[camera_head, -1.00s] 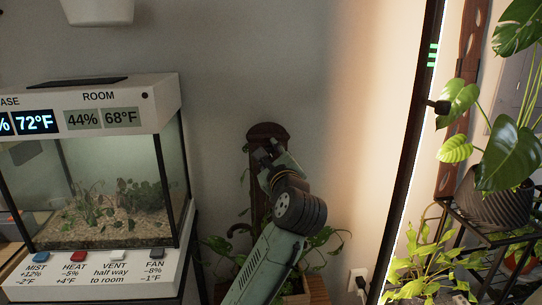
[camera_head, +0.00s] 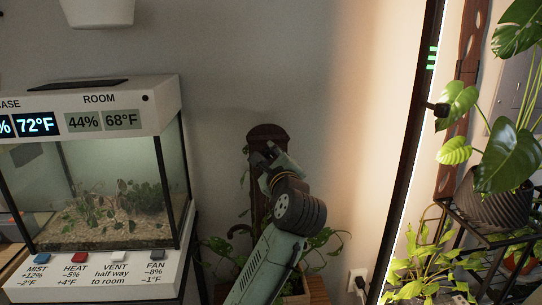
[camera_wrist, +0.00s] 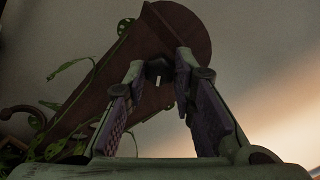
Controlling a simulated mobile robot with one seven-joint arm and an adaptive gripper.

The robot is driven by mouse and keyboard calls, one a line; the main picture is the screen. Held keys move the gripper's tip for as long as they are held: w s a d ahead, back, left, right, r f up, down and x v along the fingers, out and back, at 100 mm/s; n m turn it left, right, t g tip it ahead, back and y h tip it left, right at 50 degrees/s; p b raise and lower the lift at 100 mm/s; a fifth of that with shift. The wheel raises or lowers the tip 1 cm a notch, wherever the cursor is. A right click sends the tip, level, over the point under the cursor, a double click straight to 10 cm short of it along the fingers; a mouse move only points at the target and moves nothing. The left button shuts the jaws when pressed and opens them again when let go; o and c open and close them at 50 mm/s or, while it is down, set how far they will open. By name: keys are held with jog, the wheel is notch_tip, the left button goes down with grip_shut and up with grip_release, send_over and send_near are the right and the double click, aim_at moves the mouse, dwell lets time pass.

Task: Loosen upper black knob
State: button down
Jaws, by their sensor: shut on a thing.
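A dark reddish-brown wooden board (camera_head: 266,131) with a rounded top stands against the wall behind my gripper; it also shows in the wrist view (camera_wrist: 180,22). A small black knob (camera_wrist: 157,69) sits on the board's face near its top, with a pale mark below it. My gripper (camera_head: 262,153) reaches up to the board. In the wrist view my gripper (camera_wrist: 160,66) has one finger on each side of the knob, shut on it. In the head view my gripper hides the knob.
Green leaves (camera_head: 330,238) surround the board's lower part. A glass terrarium case (camera_head: 110,190) with buttons and displays stands left. A dark upright post (camera_head: 410,150) and a plant shelf (camera_head: 465,225) stand right. Bare wall lies between board and post.

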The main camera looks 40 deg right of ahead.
jog(key=n+p, duration=0.2)
jog(key=n, duration=0.4)
jog(key=shift+n, duration=0.4)
jog(key=n+g+p, duration=0.1)
jog(key=n, duration=0.2)
jog(key=shift+n+h, duration=0.3)
jog(key=n+p, duration=0.1)
jog(key=n, duration=0.5)
jog(key=shift+n+h, duration=0.3)
jog(key=n, duration=0.3)
jog(key=shift+a+f+g+p, duration=0.1)
jog(key=shift+g+p, duration=0.2)
jog(key=shift+p, duration=0.05)
jog(key=n, duration=0.6)
jog(key=shift+n+h, duration=0.3)
jog(key=shift+h, duration=0.1)
jog(key=c, duration=1.3)
grip_release()
jog(key=shift+c, duration=0.2)
